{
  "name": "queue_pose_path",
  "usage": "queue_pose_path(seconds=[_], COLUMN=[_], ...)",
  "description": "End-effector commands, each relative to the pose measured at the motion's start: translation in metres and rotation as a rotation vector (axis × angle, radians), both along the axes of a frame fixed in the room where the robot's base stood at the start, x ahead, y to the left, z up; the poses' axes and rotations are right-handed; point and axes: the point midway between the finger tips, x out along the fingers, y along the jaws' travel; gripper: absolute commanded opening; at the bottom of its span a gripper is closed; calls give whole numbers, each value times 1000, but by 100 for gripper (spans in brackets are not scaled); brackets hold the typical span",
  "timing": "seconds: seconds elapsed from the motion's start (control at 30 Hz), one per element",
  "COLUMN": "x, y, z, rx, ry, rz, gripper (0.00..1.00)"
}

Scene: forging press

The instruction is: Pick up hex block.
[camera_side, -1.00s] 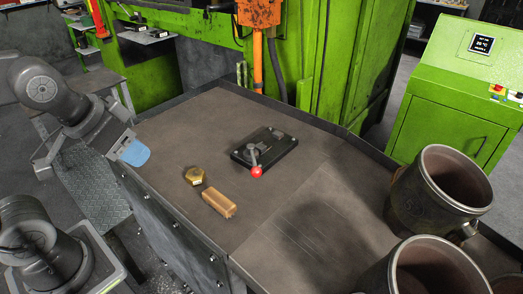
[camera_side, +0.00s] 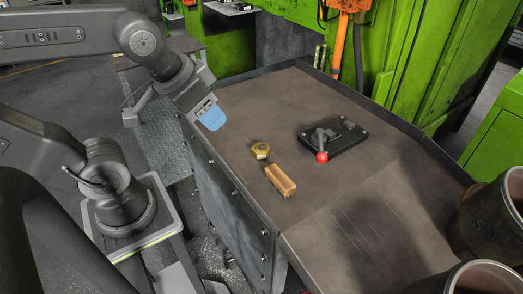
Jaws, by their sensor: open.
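The hex block (camera_side: 260,150) is a small brass-coloured hexagonal piece. It lies flat on the brown worktable, near its left edge, in the side view. My gripper (camera_side: 211,117) is up and to the left of it in the picture, with a blue fingertip pad showing. It is open and apart from the block, with nothing seen in it. The second finger is mostly hidden from this angle.
A copper-coloured rectangular bar (camera_side: 280,180) lies just below the hex block in the picture. A black fixture (camera_side: 348,138) with a red-knobbed lever stands to the right. Large metal cylinders (camera_side: 490,222) stand at the lower right. The table (camera_side: 305,95) is clear behind the hex block.

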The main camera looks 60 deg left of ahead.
Motion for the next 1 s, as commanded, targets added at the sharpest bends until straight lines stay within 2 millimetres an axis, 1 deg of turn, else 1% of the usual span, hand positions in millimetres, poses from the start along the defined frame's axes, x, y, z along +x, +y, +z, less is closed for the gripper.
queue_pose_path(seconds=[0.1, 0.13, 0.47, 0.77, 0.87, 0.97, 1.0], x=[0, 0, 0, 3, 13, 32, 41], y=[0, 0, 0, 0, 2, 4, 6], z=[0, 0, 0, 1, 1, 1, 0], rx=[0, 0, 0, 14, 64, 146, 181], ry=[0, 0, 0, 10, 50, 118, 150], rz=[0, 0, 0, -24, -120, -300, -389], gripper=[43, 44, 76, 77, 77, 77, 77])
